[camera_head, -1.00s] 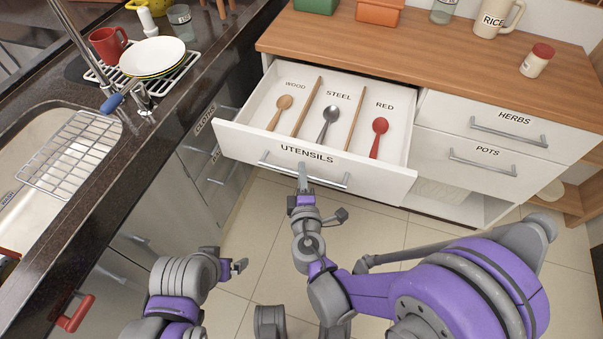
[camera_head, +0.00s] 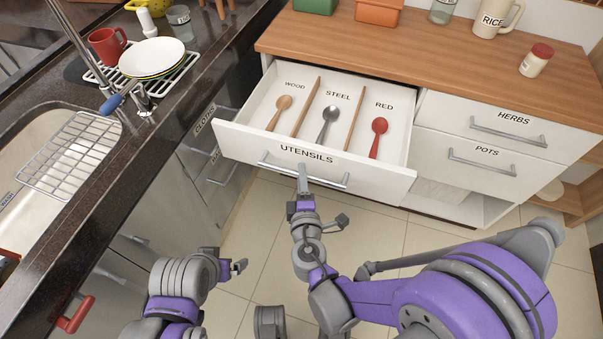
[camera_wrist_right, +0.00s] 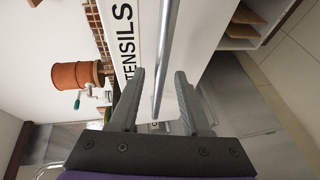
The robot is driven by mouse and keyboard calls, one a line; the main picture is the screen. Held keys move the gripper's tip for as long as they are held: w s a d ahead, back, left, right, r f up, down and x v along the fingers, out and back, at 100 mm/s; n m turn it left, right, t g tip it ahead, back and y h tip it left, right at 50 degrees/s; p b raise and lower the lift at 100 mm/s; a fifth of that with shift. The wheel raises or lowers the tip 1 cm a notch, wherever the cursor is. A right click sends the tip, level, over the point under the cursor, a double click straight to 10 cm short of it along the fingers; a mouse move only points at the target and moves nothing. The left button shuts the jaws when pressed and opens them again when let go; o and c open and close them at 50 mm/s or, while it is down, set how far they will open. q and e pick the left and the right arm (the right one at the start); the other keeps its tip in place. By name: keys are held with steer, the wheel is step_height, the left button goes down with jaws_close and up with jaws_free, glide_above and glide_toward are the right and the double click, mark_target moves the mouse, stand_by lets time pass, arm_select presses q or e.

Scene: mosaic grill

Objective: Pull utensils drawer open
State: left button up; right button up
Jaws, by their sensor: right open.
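The white utensils drawer (camera_head: 250,148) is pulled well out of the wooden-topped cabinet in the head view. Wooden, steel and red spoons lie in it between dividers. Its metal bar handle (camera_head: 330,180) runs across the front below the UTENSILS label. My right gripper (camera_head: 303,178) is at the handle's middle. In the right wrist view, the handle (camera_wrist_right: 168,50) runs between the spread fingers of my right gripper (camera_wrist_right: 160,88), with gaps beside it. My left gripper (camera_head: 238,266) is low at left, away from the drawer; its jaw gap is unclear.
Closed herbs (camera_head: 508,122) and pots (camera_head: 482,163) drawers are at the right. A dark counter (camera_head: 75,230) with a sink and a plate rack (camera_head: 190,60) runs along the left. The tiled floor before the drawer is clear apart from my arms.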

arm_select(q)
steer(key=shift+r, duration=0.35)
arm_select(e)
steer(key=s+r, duration=0.1)
steer(key=s, duration=0.8)
steer(key=shift+s+d+r, duration=0.15)
steer(key=shift+d+r, duration=0.25)
steer(key=d+f+m+g+h, duration=0.3)
steer(key=d+m+g+h, duration=0.45)
steer(key=d, duration=0.75)
steer(key=s+d+m+g+y, duration=0.35)
steer(key=s+m+y, duration=0.25)
steer(key=s+m, duration=0.55)
arm_select(q)
step_height(320, 180, up, 17)
steer(key=w+p, duration=0.2)
steer(key=p, duration=1.4)
steer(key=shift+r+t, duration=0.15)
steer(key=shift+t, duration=0.25)
arm_select(e)
step_height(320, 180, up, 17)
steer(key=w+a, duration=0.1)
steer(key=w, duration=0.1)
steer(key=shift+r+n, duration=0.15)
steer(key=shift+n, duration=0.25)
